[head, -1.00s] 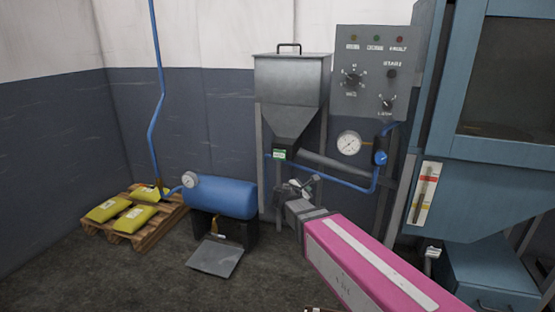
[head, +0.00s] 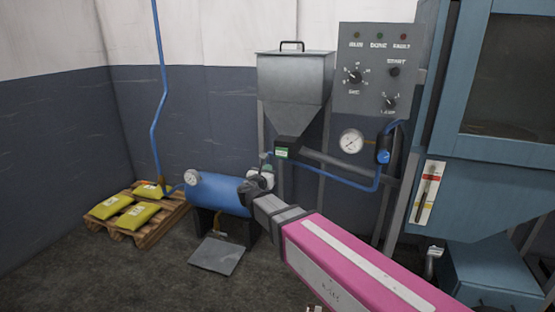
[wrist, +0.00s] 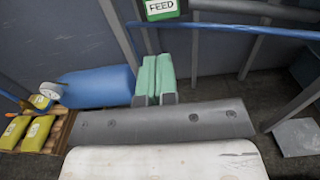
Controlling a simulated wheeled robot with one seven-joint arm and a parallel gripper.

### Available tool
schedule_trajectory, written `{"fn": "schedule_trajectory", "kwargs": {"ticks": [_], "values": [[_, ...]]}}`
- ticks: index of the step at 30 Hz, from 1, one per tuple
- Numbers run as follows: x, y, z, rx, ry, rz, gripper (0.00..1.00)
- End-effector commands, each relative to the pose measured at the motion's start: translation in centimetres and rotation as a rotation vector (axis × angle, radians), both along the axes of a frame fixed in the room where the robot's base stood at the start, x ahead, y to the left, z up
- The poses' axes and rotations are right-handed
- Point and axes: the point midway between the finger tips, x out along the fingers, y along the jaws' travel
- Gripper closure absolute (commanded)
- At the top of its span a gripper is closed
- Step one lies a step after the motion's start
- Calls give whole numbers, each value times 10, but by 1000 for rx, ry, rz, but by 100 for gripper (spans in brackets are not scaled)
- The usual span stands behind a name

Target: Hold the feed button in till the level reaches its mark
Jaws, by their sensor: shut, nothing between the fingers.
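The green-and-white FEED plate (head: 281,153) sits under the grey hopper's outlet. It also shows at the top edge of the wrist view (wrist: 163,8), cut off there, and I cannot make out a separate button on it. My gripper (head: 265,170) is just below and left of the plate in the head view, apart from it. In the wrist view its pale green fingers (wrist: 153,75) are together and empty, pointing up toward the plate. A level strip (head: 427,193) with red and yellow bands is on the blue cabinet at right; its reading is too small to tell.
The hopper (head: 293,85) stands on grey legs, with a blue pipe (head: 330,178) running right from below it. A blue tank (head: 215,195) is behind my gripper at left. A pallet (head: 160,228) with yellow bags stands farther left. A control panel (head: 375,70) is at upper right.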

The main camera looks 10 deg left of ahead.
Motion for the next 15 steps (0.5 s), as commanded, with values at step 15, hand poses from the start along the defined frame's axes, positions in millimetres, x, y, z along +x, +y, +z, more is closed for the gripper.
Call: {"fn": "schedule_trajectory", "kwargs": {"ticks": [15], "values": [[78, -4, -1, 2, 1, -3, 100]]}}
